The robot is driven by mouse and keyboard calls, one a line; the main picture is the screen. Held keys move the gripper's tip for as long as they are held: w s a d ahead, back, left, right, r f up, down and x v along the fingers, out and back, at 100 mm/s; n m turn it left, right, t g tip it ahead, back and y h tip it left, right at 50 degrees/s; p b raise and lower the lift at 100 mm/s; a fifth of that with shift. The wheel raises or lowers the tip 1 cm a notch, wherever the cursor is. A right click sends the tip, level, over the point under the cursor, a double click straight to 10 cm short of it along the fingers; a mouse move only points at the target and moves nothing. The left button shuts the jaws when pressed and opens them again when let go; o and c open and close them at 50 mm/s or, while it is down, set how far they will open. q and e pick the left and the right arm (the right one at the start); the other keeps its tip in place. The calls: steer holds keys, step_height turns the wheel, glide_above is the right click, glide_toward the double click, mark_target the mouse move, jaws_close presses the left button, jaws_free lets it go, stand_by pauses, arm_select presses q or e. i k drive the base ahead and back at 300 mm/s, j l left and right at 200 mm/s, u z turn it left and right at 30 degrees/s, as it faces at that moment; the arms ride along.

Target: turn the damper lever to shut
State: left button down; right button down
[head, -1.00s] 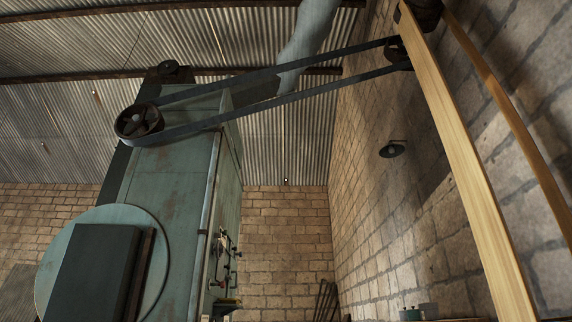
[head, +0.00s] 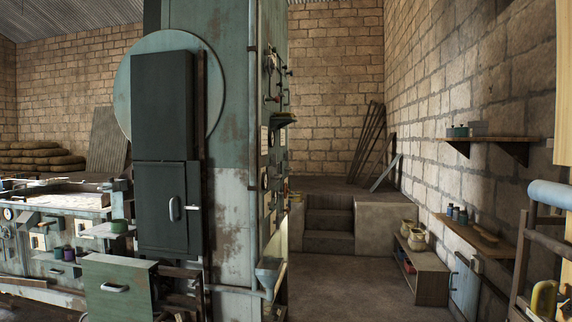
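A tall green machine housing (head: 230,110) stands left of centre in the head view. On its right side face is a group of small levers and fittings (head: 272,85), some with red knobs. They are seen nearly edge-on and small, so I cannot tell which one is the damper lever or how it is set. Neither of my grippers is in view.
A dark cabinet (head: 165,205) is on the machine's front. A workbench (head: 60,235) stands at the left. Open floor (head: 350,283) runs right of the machine to steps (head: 328,232). A low shelf unit (head: 425,275) and wall shelves (head: 500,141) line the right wall.

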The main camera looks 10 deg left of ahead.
mark_target(271, 204)
steer(key=i+l, duration=0.1)
steer(key=i, duration=1.1)
steer(key=j+u, duration=0.05)
